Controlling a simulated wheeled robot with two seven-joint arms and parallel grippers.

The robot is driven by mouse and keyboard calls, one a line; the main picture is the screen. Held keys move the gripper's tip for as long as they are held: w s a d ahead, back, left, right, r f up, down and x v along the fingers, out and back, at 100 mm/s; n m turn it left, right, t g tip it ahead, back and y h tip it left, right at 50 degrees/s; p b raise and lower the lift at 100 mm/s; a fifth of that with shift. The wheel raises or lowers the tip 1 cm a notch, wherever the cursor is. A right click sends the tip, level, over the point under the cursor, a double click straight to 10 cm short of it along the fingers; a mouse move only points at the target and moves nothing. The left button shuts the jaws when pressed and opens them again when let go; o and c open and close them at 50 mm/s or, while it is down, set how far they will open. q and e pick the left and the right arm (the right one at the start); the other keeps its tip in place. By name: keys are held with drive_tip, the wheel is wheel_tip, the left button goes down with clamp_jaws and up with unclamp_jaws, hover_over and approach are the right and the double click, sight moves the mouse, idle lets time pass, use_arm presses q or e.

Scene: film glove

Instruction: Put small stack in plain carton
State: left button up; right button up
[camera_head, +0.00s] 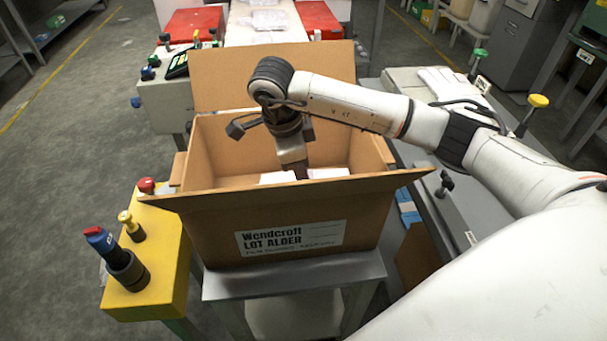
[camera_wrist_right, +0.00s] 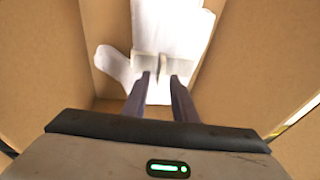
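A brown cardboard carton (camera_head: 210,225) with a white printed label stands open on a grey stand. White film gloves (camera_head: 328,173) lie inside it, and they also show in the right wrist view (camera_wrist_right: 172,25) as flat, overlapping white sheets with finger shapes. My right gripper (camera_head: 302,172) reaches down into the carton from above. In the right wrist view its two dark fingers (camera_wrist_right: 160,78) are apart, with white glove material visible between and beyond their tips. Whether the tips touch the gloves is unclear. My left gripper is not in view.
The carton's back flap (camera_head: 262,72) stands up behind my arm, and its front flap (camera_head: 320,190) folds outward. A yellow control post (camera_head: 160,255) with knobs is close on the left. A grey bench (camera_head: 445,215) is at the right. Red bins (camera_head: 195,22) are behind.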

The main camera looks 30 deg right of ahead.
drive_tip(key=p+v, duration=0.1)
drive_tip(key=v, duration=0.9)
drive_tip(key=shift+r, duration=0.1)
